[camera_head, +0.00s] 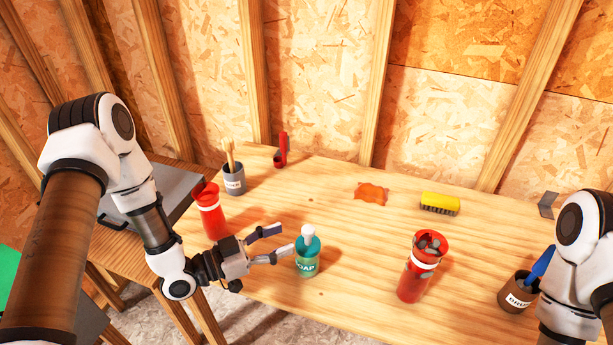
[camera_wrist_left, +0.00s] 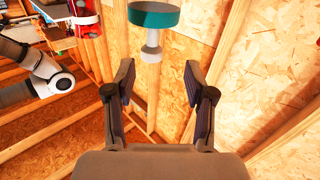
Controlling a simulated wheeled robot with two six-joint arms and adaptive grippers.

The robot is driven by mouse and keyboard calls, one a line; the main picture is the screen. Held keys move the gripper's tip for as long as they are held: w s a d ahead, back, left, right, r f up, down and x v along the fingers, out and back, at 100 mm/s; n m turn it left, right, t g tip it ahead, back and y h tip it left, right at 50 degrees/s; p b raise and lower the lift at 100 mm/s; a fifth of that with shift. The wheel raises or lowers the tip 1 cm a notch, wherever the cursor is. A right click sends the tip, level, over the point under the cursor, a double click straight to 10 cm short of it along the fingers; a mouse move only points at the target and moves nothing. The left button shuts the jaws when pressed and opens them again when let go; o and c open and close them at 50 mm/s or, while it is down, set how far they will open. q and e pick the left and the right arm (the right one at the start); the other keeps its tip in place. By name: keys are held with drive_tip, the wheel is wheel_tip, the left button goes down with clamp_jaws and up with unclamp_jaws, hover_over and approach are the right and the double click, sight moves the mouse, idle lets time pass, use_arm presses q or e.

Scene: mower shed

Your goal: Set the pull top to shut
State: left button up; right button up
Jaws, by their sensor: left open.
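The teal soap bottle (camera_head: 307,262) stands upright on the workbench, with a white pull top (camera_head: 308,231) on its teal cap. In the left wrist view the picture is turned over, and the white pull top (camera_wrist_left: 152,50) points down from the teal cap (camera_wrist_left: 153,15). My left gripper (camera_head: 287,240) is open and empty just left of the bottle at cap height. The white top shows between and beyond its spread fingers (camera_wrist_left: 159,75), with no clear contact. My right gripper is out of view.
Left on the workbench (camera_head: 350,285) are a red container (camera_head: 209,212) and a grey cup (camera_head: 234,182). A red canister (camera_head: 418,270) and a labelled brown cup (camera_head: 516,293) stand right. An orange cloth (camera_head: 371,193) and yellow brush (camera_head: 440,203) lie behind. The bench between bottle and canister is clear.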

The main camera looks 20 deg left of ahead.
sight(308, 229)
use_arm(q)
drive_tip(key=shift+m+g+h, duration=0.4)
drive_tip(key=shift+m+g, duration=0.1)
drive_tip(key=shift+m, duration=0.1)
drive_tip(key=x, duration=0.4)
drive_tip(key=r+p+x, duration=0.1)
drive_tip(key=x, duration=0.2)
drive_tip(key=shift+s+d, duration=0.15)
drive_tip(key=shift+s, duration=0.1)
